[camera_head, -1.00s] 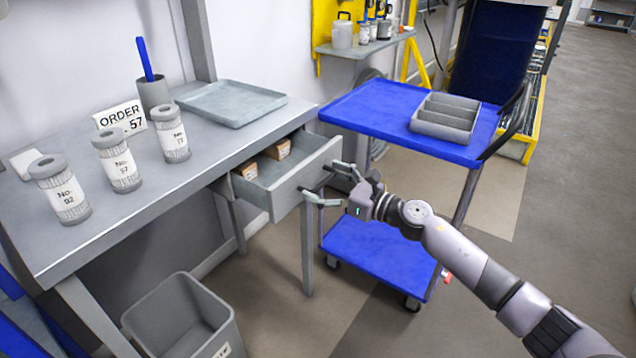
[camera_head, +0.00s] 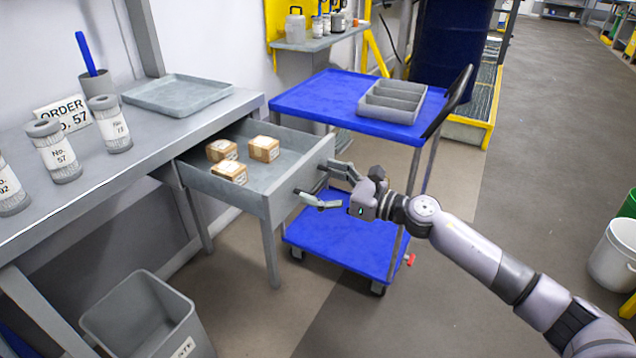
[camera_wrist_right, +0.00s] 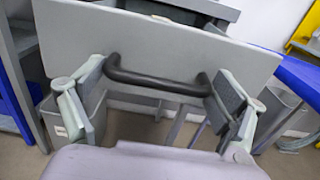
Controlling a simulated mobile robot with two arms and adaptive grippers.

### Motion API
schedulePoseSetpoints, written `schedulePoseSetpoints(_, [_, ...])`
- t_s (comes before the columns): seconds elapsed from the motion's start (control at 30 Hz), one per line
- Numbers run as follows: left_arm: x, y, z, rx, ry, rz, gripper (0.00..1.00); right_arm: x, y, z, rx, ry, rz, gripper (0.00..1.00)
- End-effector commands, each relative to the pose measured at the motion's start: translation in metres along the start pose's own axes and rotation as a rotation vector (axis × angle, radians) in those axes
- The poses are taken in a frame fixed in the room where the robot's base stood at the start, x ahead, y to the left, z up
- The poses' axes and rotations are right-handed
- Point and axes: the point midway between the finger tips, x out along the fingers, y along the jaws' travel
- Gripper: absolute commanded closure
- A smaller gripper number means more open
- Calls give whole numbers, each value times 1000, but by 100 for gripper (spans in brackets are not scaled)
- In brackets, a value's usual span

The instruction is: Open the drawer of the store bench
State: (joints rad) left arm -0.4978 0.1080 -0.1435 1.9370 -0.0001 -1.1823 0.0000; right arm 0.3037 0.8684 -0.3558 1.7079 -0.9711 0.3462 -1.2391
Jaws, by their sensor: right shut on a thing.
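The grey drawer (camera_head: 290,190) of the store bench (camera_head: 195,128) stands well out from the bench, with several small cardboard boxes (camera_head: 229,171) inside. My right gripper (camera_head: 323,187) is at the drawer's front, shut on its handle. In the right wrist view the dark bar handle (camera_wrist_right: 157,80) runs across between the two fingers of the gripper (camera_wrist_right: 155,95), in front of the drawer's front panel (camera_wrist_right: 150,45). The left gripper is not in view.
A blue trolley (camera_head: 300,98) with a grey divided tray (camera_head: 392,102) stands right beside the drawer. A grey bin (camera_head: 150,310) is on the floor below the bench. On the bench are a tray (camera_head: 176,94), labelled canisters (camera_head: 54,150) and an order sign (camera_head: 64,113).

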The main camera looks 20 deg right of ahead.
Motion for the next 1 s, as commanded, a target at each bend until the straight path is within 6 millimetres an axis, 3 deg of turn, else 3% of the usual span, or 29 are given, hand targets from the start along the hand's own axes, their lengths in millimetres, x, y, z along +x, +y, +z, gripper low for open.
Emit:
schedulePoseSetpoints(0.17, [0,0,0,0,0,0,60,-1,-5,2,7,-4,-13,60])
schedulePoseSetpoints(0.2, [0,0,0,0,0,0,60,-1,-5,2,7,-4,-13,9])
schedulePoseSetpoints(0.33, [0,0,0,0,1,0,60,-1,-6,2,5,-4,-14,0])
schedulePoseSetpoints(0.57, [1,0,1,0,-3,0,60,-10,-5,1,4,-1,-12,0])
schedulePoseSetpoints(1.0, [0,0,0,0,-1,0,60,-84,0,-1,8,3,-4,0])
